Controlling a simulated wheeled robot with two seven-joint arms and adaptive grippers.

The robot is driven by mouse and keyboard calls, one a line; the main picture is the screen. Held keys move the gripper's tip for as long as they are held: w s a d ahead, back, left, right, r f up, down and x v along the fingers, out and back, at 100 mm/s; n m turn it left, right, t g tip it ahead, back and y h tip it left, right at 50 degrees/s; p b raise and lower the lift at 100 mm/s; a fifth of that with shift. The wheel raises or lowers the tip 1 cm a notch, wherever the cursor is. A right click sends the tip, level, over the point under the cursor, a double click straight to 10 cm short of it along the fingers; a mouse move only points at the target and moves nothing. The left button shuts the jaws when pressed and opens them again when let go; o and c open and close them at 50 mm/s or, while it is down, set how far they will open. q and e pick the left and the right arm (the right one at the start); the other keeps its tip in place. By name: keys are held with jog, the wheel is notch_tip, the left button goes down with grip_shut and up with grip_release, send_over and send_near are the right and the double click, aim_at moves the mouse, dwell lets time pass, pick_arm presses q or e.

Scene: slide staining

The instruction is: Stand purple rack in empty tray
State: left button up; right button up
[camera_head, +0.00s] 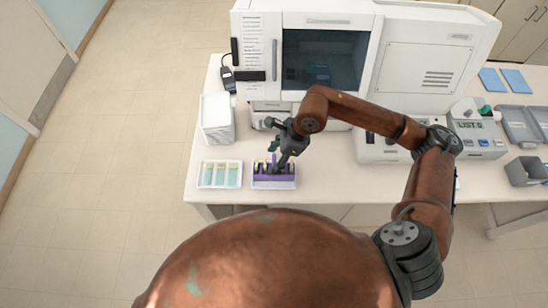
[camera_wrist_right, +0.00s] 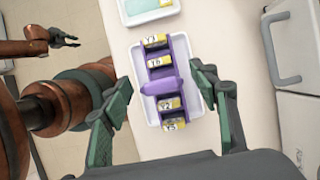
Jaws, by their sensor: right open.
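The purple rack (camera_head: 262,181) stands upright in a white tray (camera_head: 274,188) near the front edge of the table. In the right wrist view the purple rack (camera_wrist_right: 156,73) has a raised handle in its middle and holds several slides with yellow-and-white labels. The white tray (camera_wrist_right: 138,62) shows around it. My right gripper (camera_head: 279,156) is above the rack. In the right wrist view my right gripper (camera_wrist_right: 165,87) is open, its fingers apart on either side of the rack, with nothing held. My left gripper (camera_wrist_right: 65,39) shows small at the upper left; its jaw opening is unclear.
A white tray with teal-filled compartments (camera_head: 219,174) stands just left of the rack's tray. A stack of white trays (camera_head: 216,118) is behind it. A large white machine (camera_head: 325,60) fills the back. Instruments and grey boxes (camera_head: 525,171) stand at the right.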

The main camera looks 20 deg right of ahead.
jog(key=shift+r+p, duration=0.25)
jog(key=shift+p, duration=0.05)
jog(key=b+v, duration=0.1)
jog(key=v, duration=1.1)
jog(key=shift+b, duration=0.4)
